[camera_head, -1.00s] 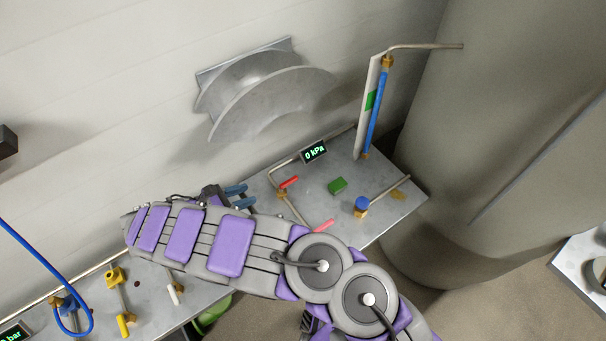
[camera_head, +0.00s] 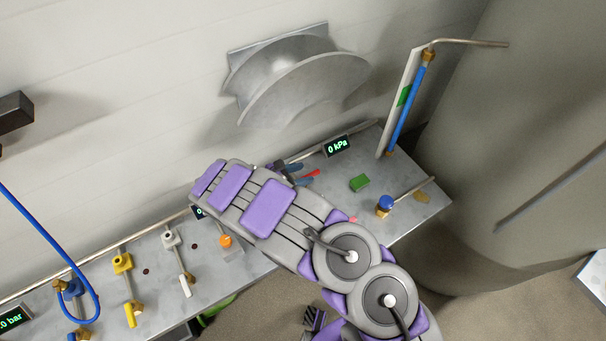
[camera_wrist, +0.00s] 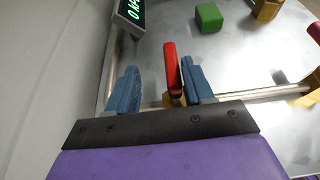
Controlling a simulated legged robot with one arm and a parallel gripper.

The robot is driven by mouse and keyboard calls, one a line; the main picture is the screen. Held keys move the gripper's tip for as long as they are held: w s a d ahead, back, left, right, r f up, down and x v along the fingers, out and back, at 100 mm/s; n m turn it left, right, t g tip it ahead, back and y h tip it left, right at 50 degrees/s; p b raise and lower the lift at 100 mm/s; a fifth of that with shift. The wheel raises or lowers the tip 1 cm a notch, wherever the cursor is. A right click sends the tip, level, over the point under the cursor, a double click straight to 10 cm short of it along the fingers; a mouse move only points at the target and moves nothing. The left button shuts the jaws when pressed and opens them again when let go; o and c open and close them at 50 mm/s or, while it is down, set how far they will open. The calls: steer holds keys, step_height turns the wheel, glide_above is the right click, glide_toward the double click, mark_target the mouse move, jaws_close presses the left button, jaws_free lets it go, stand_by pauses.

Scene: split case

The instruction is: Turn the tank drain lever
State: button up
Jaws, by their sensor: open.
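A red lever (camera_head: 313,174) on a brass fitting sits on the grey metal bench, just beyond my gripper (camera_head: 291,174) in the head view. In the wrist view the red lever (camera_wrist: 172,68) stands between the two blue fingers of my gripper (camera_wrist: 160,86), close to the right finger. The jaws are open. Whether the right finger touches the lever I cannot tell. A second red lever (camera_wrist: 314,32) shows at the right edge of the wrist view; in the head view only a bit of it (camera_head: 353,219) shows past my arm. No label tells which is the tank drain lever.
A display (camera_head: 337,147) reads 0 kPa. A green block (camera_head: 359,183) and a blue knob (camera_head: 386,203) stand to the right. A blue sight tube (camera_head: 409,105) rises beside the large tank (camera_head: 500,130). Yellow (camera_head: 130,315) and white (camera_head: 185,285) levers are at the lower left.

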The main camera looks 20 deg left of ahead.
steer(key=shift+w+d+f, duration=0.1)
steer(key=shift+w+d, duration=0.05)
steer(key=d, duration=0.3)
steer(key=shift+w+d+r, duration=0.2)
steer(key=shift+d+r, duration=0.15)
steer(key=shift+r, duration=0.05)
steer(key=shift+a+f, duration=0.25)
steer(key=shift+a, duration=1)
steer(key=c, duration=0.6)
steer(key=shift+c, duration=0.8)
steer(key=shift+d+r, duration=0.15)
steer(key=shift+d, duration=0.3)
jaws_close()
steer(key=shift+a, duration=0.15)
